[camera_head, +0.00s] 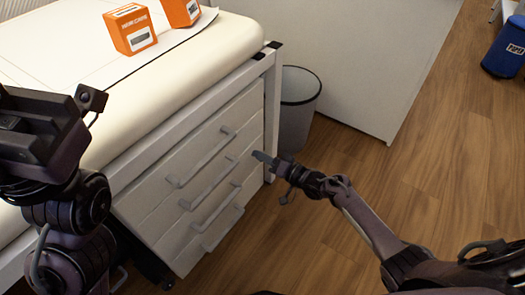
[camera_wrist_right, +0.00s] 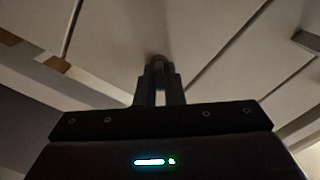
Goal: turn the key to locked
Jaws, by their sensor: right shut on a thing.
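The white drawer cabinet (camera_head: 215,165) stands under the bed-like padded table, with several bar handles on its front. My right gripper (camera_head: 258,157) reaches its right front edge near the upper drawers. In the right wrist view my right gripper (camera_wrist_right: 159,75) has its fingers close together on a small brownish piece, the key (camera_wrist_right: 158,58), against the pale cabinet front. The key is mostly hidden by the fingers, and its turn angle cannot be made out. My left gripper (camera_head: 40,130) is at the left edge; its fingertips do not show.
Orange boxes (camera_head: 130,28) sit on the padded table top (camera_head: 180,50). A grey bin (camera_head: 297,110) stands just behind the cabinet, near my right gripper. A blue bin (camera_head: 505,50) is far right.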

